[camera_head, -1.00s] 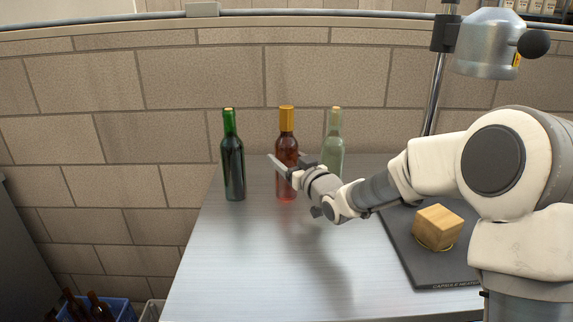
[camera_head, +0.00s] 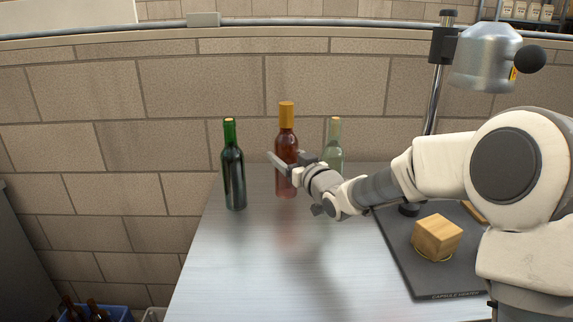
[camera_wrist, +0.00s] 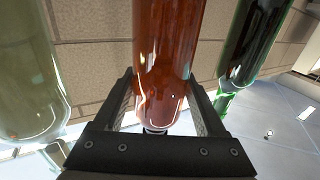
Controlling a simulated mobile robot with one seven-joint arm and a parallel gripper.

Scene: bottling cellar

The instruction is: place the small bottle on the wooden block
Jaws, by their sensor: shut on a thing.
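Three bottles are in the head view: a dark green one (camera_head: 233,180), an amber-red one with an orange cap (camera_head: 287,145) and a pale clear-green one (camera_head: 335,150). I cannot tell which one the task calls small. My gripper (camera_head: 283,165) is shut on the amber bottle, which is upright and slightly above the table. In the wrist view the amber bottle's lower part (camera_wrist: 167,60) is between the two fingers. The wooden block (camera_head: 437,238) sits at the right on a dark mat, with a yellow ring around its base.
The dark mat (camera_head: 405,265) carries a stand with a metal lamp-like head (camera_head: 487,58) above it. The green bottle stands left of my gripper, the clear one close on the right. The front middle of the metal table (camera_head: 260,280) is clear. A blue crate with bottles (camera_head: 115,313) is low left.

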